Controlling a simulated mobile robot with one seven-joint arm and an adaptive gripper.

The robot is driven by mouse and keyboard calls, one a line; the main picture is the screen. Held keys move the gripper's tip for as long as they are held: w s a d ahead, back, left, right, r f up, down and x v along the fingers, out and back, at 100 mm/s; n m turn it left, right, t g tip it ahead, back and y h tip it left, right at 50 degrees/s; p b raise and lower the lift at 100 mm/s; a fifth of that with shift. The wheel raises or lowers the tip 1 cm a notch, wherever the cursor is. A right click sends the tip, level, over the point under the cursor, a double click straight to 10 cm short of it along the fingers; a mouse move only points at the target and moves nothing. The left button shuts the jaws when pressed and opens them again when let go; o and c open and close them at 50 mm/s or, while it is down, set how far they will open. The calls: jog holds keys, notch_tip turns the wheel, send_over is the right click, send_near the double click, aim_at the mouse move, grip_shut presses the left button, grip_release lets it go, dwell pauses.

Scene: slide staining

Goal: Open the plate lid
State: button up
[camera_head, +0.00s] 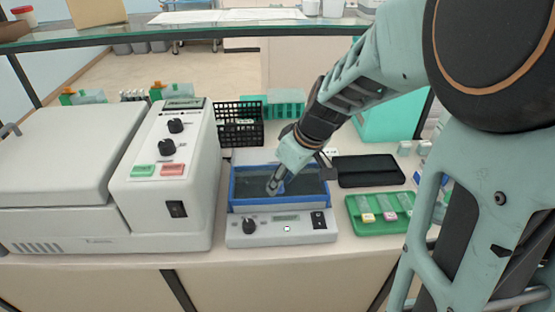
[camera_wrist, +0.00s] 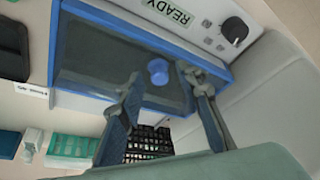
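The plate lid (camera_head: 305,187) is a dark see-through panel in a blue frame on a white device (camera_head: 285,232) with a knob and a small display. It lies flat and looks shut; the lid also fills the middle of the wrist view (camera_wrist: 95,65). A round blue knob (camera_wrist: 157,72) stands on the lid. My gripper (camera_head: 273,186) reaches down over the lid from the upper right. In the wrist view my gripper (camera_wrist: 160,76) has its two fingers apart, with the knob showing between the tips. I cannot tell whether the fingers touch it.
A large white machine (camera_head: 165,200) stands close on the left. A black wire rack (camera_head: 239,132) and green racks (camera_head: 285,103) are behind. A black case (camera_head: 368,170) and a green slide tray (camera_head: 380,228) lie to the right. A glass shelf (camera_head: 180,36) crosses above.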

jog(key=shift+c, duration=0.4)
grip_shut()
jog(key=w, duration=1.3)
jog(key=shift+o, duration=0.4)
grip_release()
jog(key=shift+s, duration=0.1)
